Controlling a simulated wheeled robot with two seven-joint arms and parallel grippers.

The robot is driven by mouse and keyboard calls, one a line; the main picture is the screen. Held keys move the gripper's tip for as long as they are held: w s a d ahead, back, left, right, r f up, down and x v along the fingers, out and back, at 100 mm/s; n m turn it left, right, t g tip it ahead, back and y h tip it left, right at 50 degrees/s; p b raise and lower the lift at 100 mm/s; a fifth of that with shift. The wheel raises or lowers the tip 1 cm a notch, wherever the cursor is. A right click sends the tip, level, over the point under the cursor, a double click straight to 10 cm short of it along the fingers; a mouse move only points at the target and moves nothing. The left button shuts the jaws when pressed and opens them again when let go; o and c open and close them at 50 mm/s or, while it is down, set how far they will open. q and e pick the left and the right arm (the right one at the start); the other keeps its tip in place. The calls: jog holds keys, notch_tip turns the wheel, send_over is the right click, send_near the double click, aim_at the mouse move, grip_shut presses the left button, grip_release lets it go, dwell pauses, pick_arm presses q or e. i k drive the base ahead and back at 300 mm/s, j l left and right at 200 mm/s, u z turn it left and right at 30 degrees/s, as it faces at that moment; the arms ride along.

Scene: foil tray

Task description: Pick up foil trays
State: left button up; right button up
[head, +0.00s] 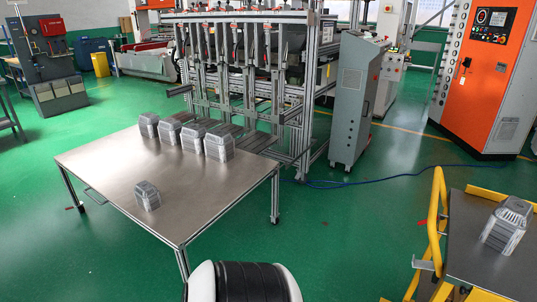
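Several stacks of foil trays stand in a row along the far side of the metal table: the leftmost stack (149,125), a second stack (168,131), a third stack (193,138) and the rightmost stack (219,143). A smaller foil tray stack (147,195) stands alone near the middle front of the table (105,170). Another stack of foil trays (507,226) sits tilted-looking on the cart at the right edge. Neither of my grippers is in the head view.
A yellow-railed cart (455,225) stands at the lower right. An aluminium-frame machine (250,80) stands behind the table, with a grey cabinet (357,100) beside it. A blue cable (400,177) crosses the floor.

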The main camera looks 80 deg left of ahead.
aim_at(148, 197)
jog(key=u, duration=3.5)
jog(key=i+l, duration=0.25)
jog(key=l, duration=0.15)
jog(key=i+l+u, duration=0.15)
jog(key=i+l, duration=0.4)
jog(key=l, duration=0.2)
jog(key=i+l+u, duration=0.1)
jog(key=i+l, duration=0.15)
jog(key=l, duration=0.2)
